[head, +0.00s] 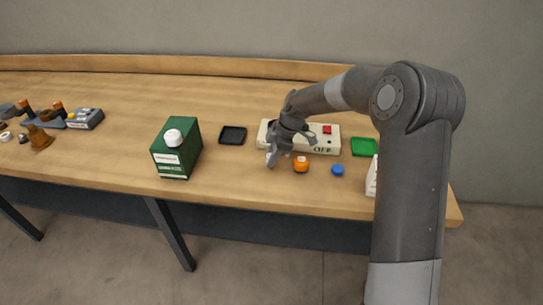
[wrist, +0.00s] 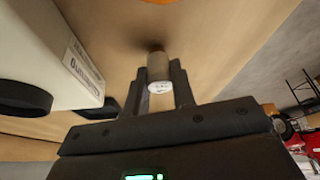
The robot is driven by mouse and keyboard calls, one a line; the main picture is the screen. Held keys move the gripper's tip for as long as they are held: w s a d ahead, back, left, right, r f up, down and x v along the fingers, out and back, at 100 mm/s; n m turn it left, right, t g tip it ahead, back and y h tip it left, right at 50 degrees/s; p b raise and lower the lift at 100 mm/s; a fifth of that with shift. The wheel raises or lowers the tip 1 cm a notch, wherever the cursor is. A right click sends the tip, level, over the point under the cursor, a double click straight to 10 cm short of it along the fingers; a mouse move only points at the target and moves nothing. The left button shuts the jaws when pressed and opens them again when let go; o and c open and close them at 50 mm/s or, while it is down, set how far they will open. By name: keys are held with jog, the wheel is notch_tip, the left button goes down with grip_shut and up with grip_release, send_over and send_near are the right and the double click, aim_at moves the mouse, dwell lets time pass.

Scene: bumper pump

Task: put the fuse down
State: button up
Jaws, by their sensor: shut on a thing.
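The fuse (wrist: 158,68) is a small pale grey cylinder with a light end cap bearing small marks. It shows between the two dark fingers of my gripper (wrist: 157,88) in the wrist view, and the fingers are shut on it. A dark shadow lies on the wood by its far end; I cannot tell whether it touches the table. In the head view my gripper (head: 272,158) is low over the table (head: 95,160), in front of the cream box marked OFF and left of the orange item. The fuse cannot be made out there.
The cream box (head: 262,134) has a red button (head: 327,130). Near it are an orange item (head: 301,165), a blue cap (head: 338,170), a black tray (head: 232,135) and a green tray (head: 364,147). A green carton (head: 177,152) stands left. Bare wood lies between carton and gripper.

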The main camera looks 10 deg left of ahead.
jog(key=o, duration=1)
jog(key=v, duration=1.2)
jog(key=s+d+r+m+t+h, duration=0.2)
jog(key=s+d+r+m, duration=0.45)
jog(key=s, duration=0.25)
jog(key=s+d+r+m+t, duration=0.1)
jog(key=s+d+m, duration=0.3)
jog(key=s, duration=0.4)
jog(key=s+d+r+m+t+h, duration=0.1)
jog(key=s+d+m, duration=0.3)
jog(key=s, duration=0.4)
jog(key=s+d+r+m+t+h, duration=0.1)
jog(key=s+d+m+t, duration=0.1)
jog(key=s+d+m, duration=0.3)
jog(key=shift+s+d+r+m+t, duration=0.15)
jog(key=shift+s+m, duration=0.1)
jog(key=shift+s, duration=0.4)
jog(key=shift+s+a+r+m+t, duration=0.1)
jog(key=shift+s+m, duration=0.15)
jog(key=shift+s, duration=0.35)
jog(key=shift+s+d+r+m+t, duration=0.15)
jog(key=shift+s+m, duration=0.1)
jog(key=shift+s, duration=0.4)
jog(key=shift+a, duration=0.1)
